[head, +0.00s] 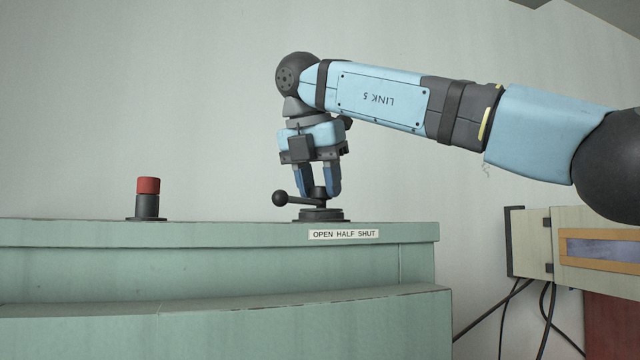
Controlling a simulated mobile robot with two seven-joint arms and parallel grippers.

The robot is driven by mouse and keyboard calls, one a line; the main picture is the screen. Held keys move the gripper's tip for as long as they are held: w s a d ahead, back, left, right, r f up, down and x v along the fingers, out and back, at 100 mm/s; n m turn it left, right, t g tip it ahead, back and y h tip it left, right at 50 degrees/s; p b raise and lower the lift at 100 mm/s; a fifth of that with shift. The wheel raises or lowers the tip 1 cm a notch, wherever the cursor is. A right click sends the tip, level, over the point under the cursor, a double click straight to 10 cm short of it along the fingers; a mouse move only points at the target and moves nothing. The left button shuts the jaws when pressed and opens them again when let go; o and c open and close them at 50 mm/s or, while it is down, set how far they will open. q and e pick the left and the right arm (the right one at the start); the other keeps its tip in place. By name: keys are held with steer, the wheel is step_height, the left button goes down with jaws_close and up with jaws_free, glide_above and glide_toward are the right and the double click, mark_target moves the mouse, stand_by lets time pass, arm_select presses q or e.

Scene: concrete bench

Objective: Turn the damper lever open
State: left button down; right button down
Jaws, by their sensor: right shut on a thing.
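The damper lever (297,199) is a dark bar with a round ball knob on a round base, on top of the green cabinet. Its knob points left, on the side of the word OPEN on the label (344,234) reading OPEN HALF SHUT. My right gripper (319,193) comes down from above, with its blue fingers shut on the lever at its hub, above the base. The fingers hide part of the hub. My left gripper is not in view.
A red-topped button (148,187) on a dark base stands on the cabinet (200,235) to the left. The cabinet top between it and the lever is clear. A beige box (535,240) with hanging black cables is at the right.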

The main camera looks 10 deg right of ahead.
steer(key=c, duration=0.7)
jaws_free()
steer(key=p+v, duration=0.3)
steer(key=v, duration=1.1)
steer(key=shift+w, duration=0.15)
steer(key=shift+f, duration=0.15)
